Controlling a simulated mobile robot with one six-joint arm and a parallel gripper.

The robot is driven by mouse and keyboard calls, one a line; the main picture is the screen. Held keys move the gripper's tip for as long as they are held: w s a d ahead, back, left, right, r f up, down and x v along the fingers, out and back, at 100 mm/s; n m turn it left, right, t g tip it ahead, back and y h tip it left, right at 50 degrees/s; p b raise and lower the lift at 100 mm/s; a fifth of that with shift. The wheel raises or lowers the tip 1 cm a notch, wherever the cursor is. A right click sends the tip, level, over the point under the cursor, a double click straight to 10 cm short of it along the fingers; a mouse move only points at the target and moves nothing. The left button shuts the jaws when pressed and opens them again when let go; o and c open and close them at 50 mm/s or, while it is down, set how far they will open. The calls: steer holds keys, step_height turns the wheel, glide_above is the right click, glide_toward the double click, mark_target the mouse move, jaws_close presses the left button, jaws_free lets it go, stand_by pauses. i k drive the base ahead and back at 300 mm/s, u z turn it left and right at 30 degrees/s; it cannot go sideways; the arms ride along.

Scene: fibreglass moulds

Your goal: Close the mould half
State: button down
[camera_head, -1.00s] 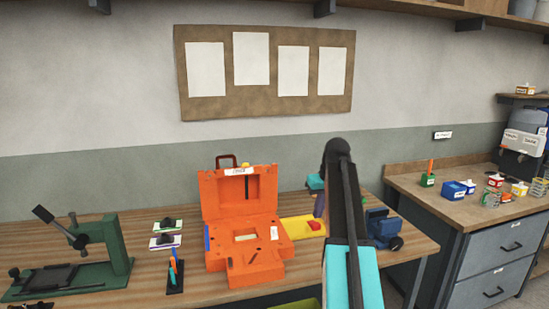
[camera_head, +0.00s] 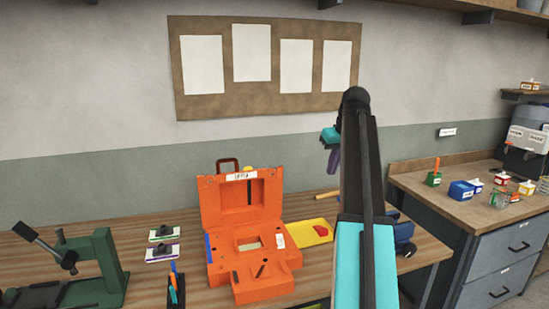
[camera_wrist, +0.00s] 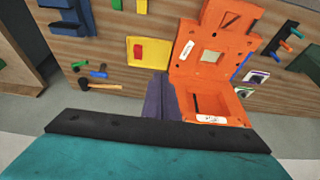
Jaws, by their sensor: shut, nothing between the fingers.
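The orange mould (camera_head: 250,240) stands open on the wooden bench. Its upper half (camera_head: 212,200), with a white label on top, stands upright at the back. Its lower half (camera_head: 284,258) lies flat in front, with a rectangular recess. In the wrist view the upper half (camera_wrist: 228,103) is at the lower right and the lower half (camera_wrist: 236,43) above it. My gripper (camera_head: 333,162) is shut and empty, raised to the right of the upper half and apart from it. Its purple fingers (camera_wrist: 160,97) point toward the bench beside the mould in the wrist view.
A yellow tray (camera_head: 296,239) with a red piece lies right of the mould. A mallet (camera_wrist: 97,86) lies near the bench's back edge. Purple and green-edged tools (camera_head: 160,252) and a green press (camera_head: 97,262) stand left. A pinboard (camera_head: 275,30) hangs behind.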

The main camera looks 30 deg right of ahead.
mark_target(238, 197)
steer(key=i, duration=1.1)
